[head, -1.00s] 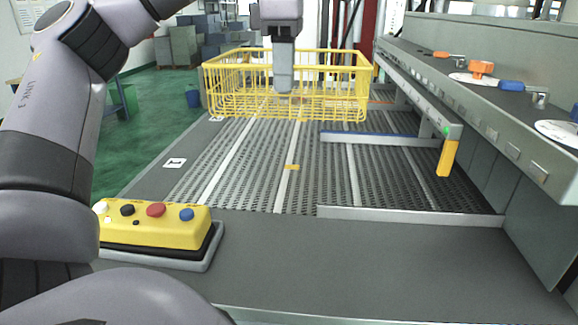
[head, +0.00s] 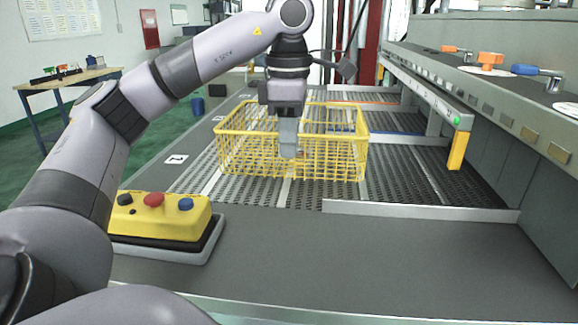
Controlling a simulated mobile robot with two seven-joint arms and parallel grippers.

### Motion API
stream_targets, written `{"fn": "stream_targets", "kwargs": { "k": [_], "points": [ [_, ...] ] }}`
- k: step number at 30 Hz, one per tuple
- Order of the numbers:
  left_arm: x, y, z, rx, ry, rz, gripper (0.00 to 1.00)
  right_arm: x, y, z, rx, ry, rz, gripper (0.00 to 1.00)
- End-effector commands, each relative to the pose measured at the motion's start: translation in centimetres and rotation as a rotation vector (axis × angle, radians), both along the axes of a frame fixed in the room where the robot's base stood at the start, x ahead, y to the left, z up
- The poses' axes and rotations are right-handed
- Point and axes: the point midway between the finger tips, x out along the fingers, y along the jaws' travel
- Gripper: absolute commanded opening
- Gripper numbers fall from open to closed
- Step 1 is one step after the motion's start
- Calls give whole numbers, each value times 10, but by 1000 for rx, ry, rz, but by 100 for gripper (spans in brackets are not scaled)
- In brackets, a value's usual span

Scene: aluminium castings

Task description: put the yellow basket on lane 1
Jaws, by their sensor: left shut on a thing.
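The yellow wire basket (head: 341,160) is in the middle of the head view, upright, over the near part of the grey roller conveyor (head: 408,178). My left gripper (head: 288,152) points down from above and is shut on the basket; the exact wires between its fingers are hard to make out. I cannot tell whether the basket's bottom touches the rollers or hangs just above them. Pale strips divide the conveyor into lanes. A small white marker card (head: 175,160) lies on the left border; its number is not clear. My right gripper is not in view.
A yellow button box (head: 165,218) stands at the near left edge. A low metal rail (head: 420,211) crosses the near right of the conveyor. A machine housing (head: 490,110) with a yellow-ended bar runs along the right.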

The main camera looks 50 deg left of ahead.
Motion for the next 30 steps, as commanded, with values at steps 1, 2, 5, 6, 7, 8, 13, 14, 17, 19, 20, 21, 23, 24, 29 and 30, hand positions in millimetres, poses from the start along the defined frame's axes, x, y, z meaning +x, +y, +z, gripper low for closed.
{"fn": "stream_targets", "kwargs": {
  "k": [1,2,5,6,7,8,13,14,17,19,20,21,23,24,29,30],
  "points": [
    [0,0,-7,0,-1,0,0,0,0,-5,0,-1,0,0],
    [0,0,-12,0,0,1,0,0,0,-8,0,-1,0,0],
    [0,0,-26,-1,1,0,0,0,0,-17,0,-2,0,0],
    [0,0,-30,0,0,0,0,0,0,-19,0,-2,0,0],
    [0,0,-33,-1,-1,0,0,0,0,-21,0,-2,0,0],
    [0,0,-34,0,-1,0,0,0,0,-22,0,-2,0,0],
    [0,0,-35,0,-3,0,0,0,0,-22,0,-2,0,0],
    [0,0,-35,0,-3,0,0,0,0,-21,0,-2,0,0],
    [0,0,-35,0,-3,0,0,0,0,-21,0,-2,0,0],
    [0,0,-36,1,-2,0,0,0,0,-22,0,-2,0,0],
    [0,0,-37,0,-1,0,0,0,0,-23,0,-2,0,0],
    [0,0,-39,-1,2,0,14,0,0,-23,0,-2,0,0],
    [0,0,-38,-1,2,0,34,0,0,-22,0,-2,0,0],
    [0,0,-38,-1,2,0,36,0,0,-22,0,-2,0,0],
    [0,0,-38,0,1,0,36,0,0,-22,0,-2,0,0],
    [0,0,-38,0,1,0,36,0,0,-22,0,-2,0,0]
  ]
}}
